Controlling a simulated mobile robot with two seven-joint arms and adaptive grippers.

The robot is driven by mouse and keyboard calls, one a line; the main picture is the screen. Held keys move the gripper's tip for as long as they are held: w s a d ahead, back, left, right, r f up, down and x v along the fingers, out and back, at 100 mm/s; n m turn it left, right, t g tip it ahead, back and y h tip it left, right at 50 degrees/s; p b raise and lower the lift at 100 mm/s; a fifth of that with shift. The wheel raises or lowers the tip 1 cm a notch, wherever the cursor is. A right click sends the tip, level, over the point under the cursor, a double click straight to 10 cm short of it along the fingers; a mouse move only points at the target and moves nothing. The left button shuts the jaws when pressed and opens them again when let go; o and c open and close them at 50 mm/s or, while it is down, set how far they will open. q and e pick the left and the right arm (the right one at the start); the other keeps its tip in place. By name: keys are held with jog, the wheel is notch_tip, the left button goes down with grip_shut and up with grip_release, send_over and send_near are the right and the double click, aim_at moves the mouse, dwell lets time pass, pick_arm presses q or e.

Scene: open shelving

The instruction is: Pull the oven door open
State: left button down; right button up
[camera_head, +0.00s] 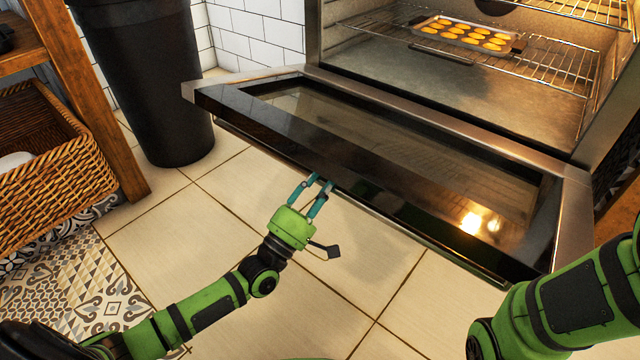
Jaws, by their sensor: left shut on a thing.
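The oven door (390,190) is hinged along its bottom edge and hangs wide open, close to flat, with its glass pane facing up. Its outer edge points toward me. My left gripper (318,184) is at the outer edge of the door, near its middle. Its teal fingers reach up to and partly under the edge and are shut on the door handle. The door edge hides the fingertips and most of the handle. My right arm shows at the lower right, but its gripper is outside the view.
The oven cavity (480,90) is exposed, with wire racks and a tray of yellow-orange baked pieces (466,34). A black bin (145,80) stands left of the door. A wicker basket (55,160) sits in a wooden shelf at the far left. Tiled floor before the door is clear.

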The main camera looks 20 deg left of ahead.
pick_arm(q)
jog(key=shift+w, duration=0.2)
jog(key=c, duration=0.9)
grip_release()
jog(key=shift+c, duration=0.2)
jog(key=v, duration=1.2)
